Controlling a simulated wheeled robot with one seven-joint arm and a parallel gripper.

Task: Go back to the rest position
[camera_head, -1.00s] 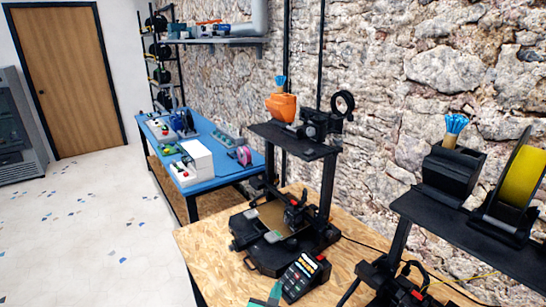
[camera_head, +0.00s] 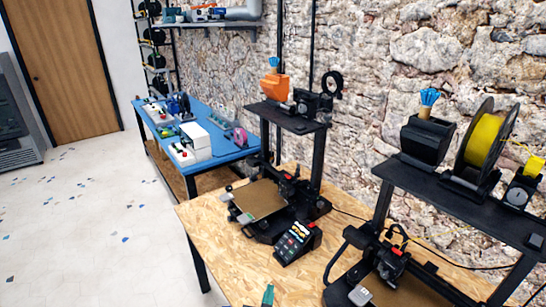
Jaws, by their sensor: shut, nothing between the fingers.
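My gripper and arm are not in view. The task names no object. The head view shows a wooden workbench (camera_head: 221,240) with two black 3D printers. The left printer (camera_head: 290,183) has a tan build plate (camera_head: 260,198) with nothing tall on it, and a small control screen (camera_head: 297,242) in front. The right printer (camera_head: 392,262) is cut off by the bottom edge.
A blue table (camera_head: 222,151) with tools and a white box (camera_head: 195,141) stands behind the bench. A yellow spool (camera_head: 484,140) sits on the right printer's top shelf. A small green item (camera_head: 267,295) lies at the bottom edge. The floor (camera_head: 95,225) at left is clear.

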